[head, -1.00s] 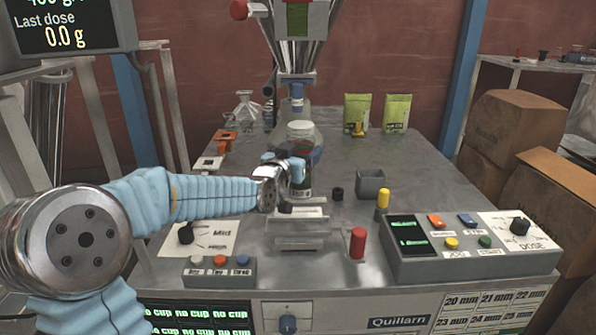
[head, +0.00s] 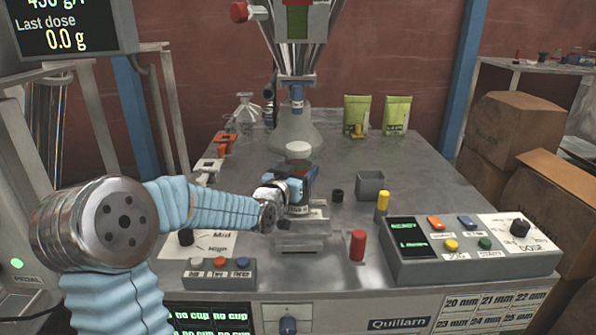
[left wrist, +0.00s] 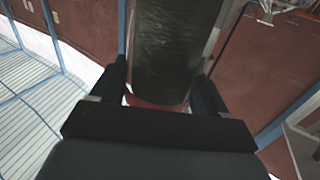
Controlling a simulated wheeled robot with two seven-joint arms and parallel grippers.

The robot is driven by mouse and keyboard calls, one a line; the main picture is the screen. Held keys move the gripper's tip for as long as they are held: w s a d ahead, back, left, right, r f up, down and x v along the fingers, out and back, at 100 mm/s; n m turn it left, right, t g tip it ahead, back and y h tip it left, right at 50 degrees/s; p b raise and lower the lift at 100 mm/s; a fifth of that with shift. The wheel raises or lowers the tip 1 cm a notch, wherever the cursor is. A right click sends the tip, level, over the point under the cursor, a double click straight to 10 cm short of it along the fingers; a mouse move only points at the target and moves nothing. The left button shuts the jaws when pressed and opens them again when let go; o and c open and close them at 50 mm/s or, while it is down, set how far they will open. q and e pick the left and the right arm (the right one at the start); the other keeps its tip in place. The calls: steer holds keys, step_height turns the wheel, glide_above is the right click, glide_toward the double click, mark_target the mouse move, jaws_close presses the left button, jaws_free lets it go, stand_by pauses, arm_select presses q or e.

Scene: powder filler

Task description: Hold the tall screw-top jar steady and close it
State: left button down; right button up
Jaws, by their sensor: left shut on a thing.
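The tall jar (head: 298,160) stands near the middle of the steel bench, at the front fixture, and looks upright. A pale round top shows above my gripper; I cannot tell whether it is a lid or the bare mouth. My left gripper (head: 299,187) is shut around the jar's body and hides most of it. In the left wrist view the dark greenish jar (left wrist: 172,50) fills the space between the two black fingers (left wrist: 160,92), with a red band low on it. The jar's base is mostly hidden. My right gripper is in no view.
A small black cylinder (head: 337,195), a grey open box (head: 371,186), a yellow peg (head: 383,200) and a red peg (head: 357,244) stand right of the jar. A control panel (head: 470,250) is at front right. The filler nozzle (head: 297,95) hangs behind the jar.

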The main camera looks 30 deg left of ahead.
arm_select(q)
steer(key=shift+f, duration=0.1)
steer(key=shift+c, duration=2.3)
jaws_free()
steer(key=shift+b, duration=0.35)
steer(key=o, duration=0.5)
steer(key=shift+c, duration=0.2)
